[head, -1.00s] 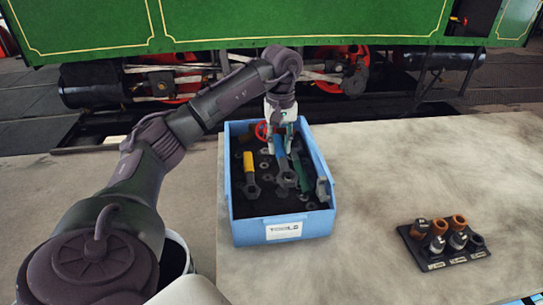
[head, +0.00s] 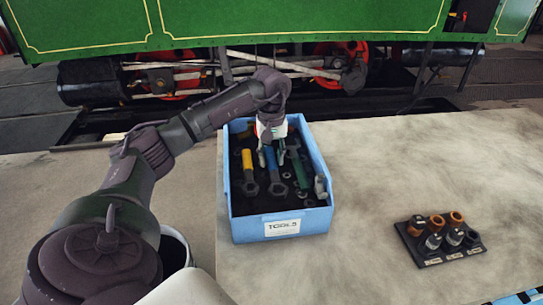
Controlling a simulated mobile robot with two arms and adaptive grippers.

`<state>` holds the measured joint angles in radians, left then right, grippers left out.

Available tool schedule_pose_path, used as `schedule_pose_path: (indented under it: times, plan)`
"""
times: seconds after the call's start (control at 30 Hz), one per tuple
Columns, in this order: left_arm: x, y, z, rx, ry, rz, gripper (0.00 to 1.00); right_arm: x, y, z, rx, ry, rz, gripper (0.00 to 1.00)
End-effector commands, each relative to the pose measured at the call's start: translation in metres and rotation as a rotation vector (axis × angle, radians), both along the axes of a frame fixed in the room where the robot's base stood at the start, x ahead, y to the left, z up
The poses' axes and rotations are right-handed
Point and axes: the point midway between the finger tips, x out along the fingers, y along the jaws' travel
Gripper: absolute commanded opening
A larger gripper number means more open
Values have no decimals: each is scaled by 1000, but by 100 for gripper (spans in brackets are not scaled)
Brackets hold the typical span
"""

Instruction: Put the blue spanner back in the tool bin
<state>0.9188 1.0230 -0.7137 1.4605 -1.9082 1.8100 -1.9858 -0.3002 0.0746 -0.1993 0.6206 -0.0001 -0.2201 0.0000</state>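The blue spanner (head: 272,162) lies in the blue tool bin (head: 283,228), between a yellow-handled spanner (head: 248,162) and a green-handled one (head: 299,170). Its dark jaw end points towards the front of the bin. My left gripper (head: 272,160) points down into the bin over the blue spanner's handle. Its two fingers stand apart on either side of the handle and look open. The far end of the handle is hidden under the gripper. My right gripper is not in view.
The bin stands at the left part of a pale worktop (head: 390,160). A black rack (head: 432,258) with several brown and metal sockets sits at the right. The worktop between them is clear.

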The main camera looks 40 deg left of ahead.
Motion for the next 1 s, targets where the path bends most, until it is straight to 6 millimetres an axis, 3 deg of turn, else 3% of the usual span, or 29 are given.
schedule_pose_path:
  times: [0.47,0.8,1.0]
  plan:
    - [1,0,9,0,-3,1,53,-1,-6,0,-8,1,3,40]
    - [3,1,78,0,-6,1,53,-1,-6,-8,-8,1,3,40]
    - [2,3,114,2,-3,2,53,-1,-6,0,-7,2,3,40]
